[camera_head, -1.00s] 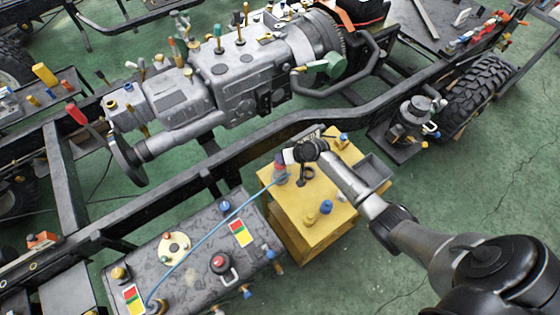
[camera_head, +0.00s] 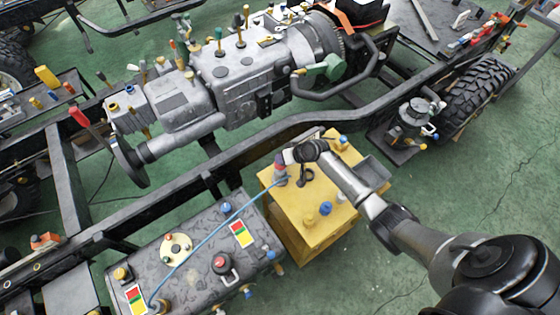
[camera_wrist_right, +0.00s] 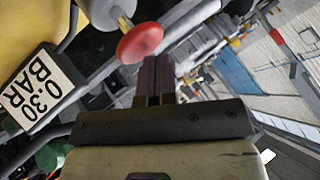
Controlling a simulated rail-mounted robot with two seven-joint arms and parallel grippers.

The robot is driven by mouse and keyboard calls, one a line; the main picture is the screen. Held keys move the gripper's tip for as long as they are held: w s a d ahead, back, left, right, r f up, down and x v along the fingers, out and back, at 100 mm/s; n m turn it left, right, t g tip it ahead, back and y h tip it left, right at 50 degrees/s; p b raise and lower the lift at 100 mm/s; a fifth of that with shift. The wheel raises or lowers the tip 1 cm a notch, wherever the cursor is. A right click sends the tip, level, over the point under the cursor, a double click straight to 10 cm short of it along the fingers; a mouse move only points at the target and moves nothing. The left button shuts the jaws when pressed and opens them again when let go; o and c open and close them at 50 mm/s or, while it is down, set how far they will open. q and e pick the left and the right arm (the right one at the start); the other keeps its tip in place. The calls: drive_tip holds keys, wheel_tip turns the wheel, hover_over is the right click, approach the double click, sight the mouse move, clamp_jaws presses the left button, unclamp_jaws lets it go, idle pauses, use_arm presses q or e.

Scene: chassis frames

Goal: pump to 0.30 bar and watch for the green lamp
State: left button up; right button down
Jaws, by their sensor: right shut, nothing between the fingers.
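A small grey pump (camera_head: 280,176) with a reddish top stands at the left edge of a yellow box (camera_head: 315,222). In the wrist view its red knob (camera_wrist_right: 140,42) sits on a pale rod, beside the fingertips. A white card reading 0.30 BAR (camera_wrist_right: 42,88) is at the left there. My right gripper (camera_head: 286,157) is at the pump's top; in the wrist view its fingers (camera_wrist_right: 156,70) are together and empty. I cannot tell whether they touch the knob. A blue hose (camera_head: 206,236) runs from the pump to a dark tank (camera_head: 195,268). I cannot make out a lit green lamp.
Blue and yellow fittings (camera_head: 325,208) and a grey tray (camera_head: 374,171) are on or beside the yellow box. A black chassis rail (camera_head: 245,152) runs close behind it, with the grey gearbox (camera_head: 245,80) beyond. Green floor (camera_head: 345,275) is clear in front of the box.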

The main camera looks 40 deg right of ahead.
drive_tip(key=shift+r+p, duration=0.45)
drive_tip(key=shift+r, duration=0.2)
drive_tip(key=shift+r, duration=0.1)
wheel_tip(320, 180, up, 5)
drive_tip(key=p, duration=0.4)
drive_tip(key=shift+p, duration=0.4)
drive_tip(key=shift+s, duration=0.15)
idle(0.3)
